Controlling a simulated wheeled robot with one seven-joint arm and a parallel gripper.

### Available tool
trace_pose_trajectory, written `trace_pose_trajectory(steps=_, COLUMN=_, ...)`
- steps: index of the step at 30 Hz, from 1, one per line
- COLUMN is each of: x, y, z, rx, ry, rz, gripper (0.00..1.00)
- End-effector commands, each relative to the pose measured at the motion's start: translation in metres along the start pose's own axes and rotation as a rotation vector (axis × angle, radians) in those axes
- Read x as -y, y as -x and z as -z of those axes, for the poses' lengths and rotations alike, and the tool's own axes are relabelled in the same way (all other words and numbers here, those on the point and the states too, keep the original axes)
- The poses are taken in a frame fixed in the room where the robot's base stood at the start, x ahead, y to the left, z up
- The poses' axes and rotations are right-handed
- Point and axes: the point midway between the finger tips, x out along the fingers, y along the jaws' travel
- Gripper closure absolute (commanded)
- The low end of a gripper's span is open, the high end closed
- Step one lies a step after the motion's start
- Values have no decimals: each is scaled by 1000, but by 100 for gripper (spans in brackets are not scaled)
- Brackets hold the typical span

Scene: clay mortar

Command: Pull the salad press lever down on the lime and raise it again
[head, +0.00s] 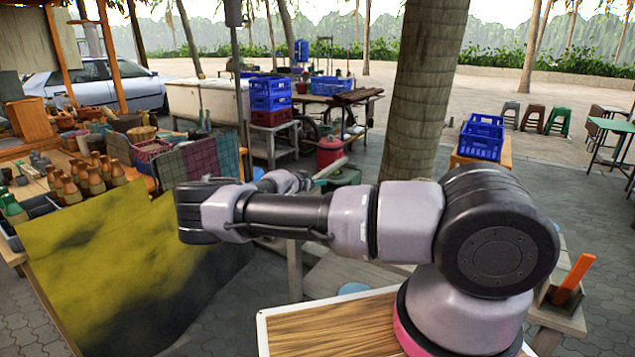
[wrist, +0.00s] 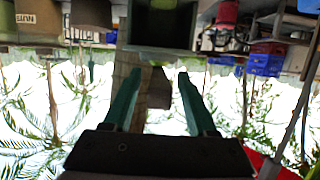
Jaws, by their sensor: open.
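My gripper (wrist: 158,74) shows in the wrist view with two teal fingers spread apart and nothing held between them. That view is upside down, with sky and palms low in the picture. A grey-green box-like thing (wrist: 165,25) is beyond the fingertips, and a grey-brown block shape appears between the fingers; I cannot tell if either belongs to the salad press. In the head view my forearm hides most of the gripper. I cannot make out the press lever or the lime in either view.
A stall table (head: 130,175) with bottles stands at left, with a yellow and black cloth (head: 95,245) hanging in front. A tree trunk (head: 428,85) rises behind my arm. Blue crates (head: 482,138) stand at right. An orange bar (head: 573,280) stands in a box at far right.

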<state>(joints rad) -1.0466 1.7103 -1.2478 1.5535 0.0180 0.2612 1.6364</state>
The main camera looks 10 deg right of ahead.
Motion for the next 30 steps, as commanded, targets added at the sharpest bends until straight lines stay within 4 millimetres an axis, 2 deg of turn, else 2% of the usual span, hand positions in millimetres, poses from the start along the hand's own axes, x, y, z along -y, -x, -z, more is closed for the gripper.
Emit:
trace_pose_trajectory(steps=6, x=1, y=46, z=-1, rx=1, ry=1, rz=4, gripper=43)
trace_pose_trajectory(steps=12, x=1, y=79, z=-2, rx=1, ry=3, rz=3, gripper=43)
trace_pose_trajectory(steps=18, x=0, y=92, z=-2, rx=1, ry=3, rz=1, gripper=43)
trace_pose_trajectory(steps=30, x=0, y=92, z=-2, rx=1, ry=3, rz=1, gripper=43)
